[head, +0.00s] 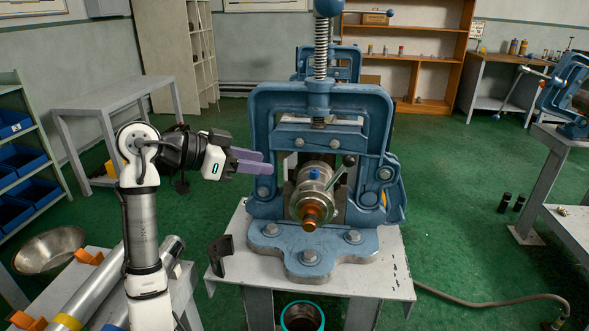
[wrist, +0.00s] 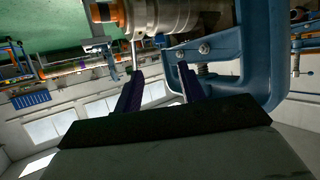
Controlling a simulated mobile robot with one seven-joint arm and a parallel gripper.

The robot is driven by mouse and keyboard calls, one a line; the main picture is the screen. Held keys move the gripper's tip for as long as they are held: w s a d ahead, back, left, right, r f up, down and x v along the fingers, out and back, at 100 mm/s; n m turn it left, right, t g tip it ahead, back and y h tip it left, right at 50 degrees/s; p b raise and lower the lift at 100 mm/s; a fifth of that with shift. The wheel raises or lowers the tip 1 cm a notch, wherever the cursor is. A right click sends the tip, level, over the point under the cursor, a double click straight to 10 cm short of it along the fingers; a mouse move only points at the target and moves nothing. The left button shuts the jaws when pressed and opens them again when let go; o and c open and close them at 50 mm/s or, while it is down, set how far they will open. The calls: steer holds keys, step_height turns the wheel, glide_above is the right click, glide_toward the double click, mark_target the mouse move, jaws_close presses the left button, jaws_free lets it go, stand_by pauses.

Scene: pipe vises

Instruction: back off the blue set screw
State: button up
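The blue set screw (head: 314,174) is a small blue piece on top of the metal fitting (head: 311,192), which is clamped in the blue pipe vise (head: 262,211). My gripper (head: 268,161) has purple fingers and is at the vise's left upright, to the left of the set screw and apart from it. In the wrist view the two fingers of my gripper (wrist: 160,68) stand apart with nothing between them. The fitting (wrist: 165,15) shows at the top of that view, beyond the fingertips. I cannot make out the set screw there.
A lever with a black knob (head: 349,161) rises at the fitting's right. The vise's frame surrounds the fitting. Metal pipes (head: 90,288) lie on a lower-left bench.

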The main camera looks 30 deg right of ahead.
mark_target(314, 171)
steer(key=b+x, duration=0.4)
steer(key=x, duration=0.8)
steer(key=shift+d+f, duration=0.1)
steer(key=shift+d, duration=0.25)
steer(key=shift+c, duration=0.4)
jaws_close()
steer(key=shift+n+t, duration=0.3)
steer(key=shift+t, duration=0.1)
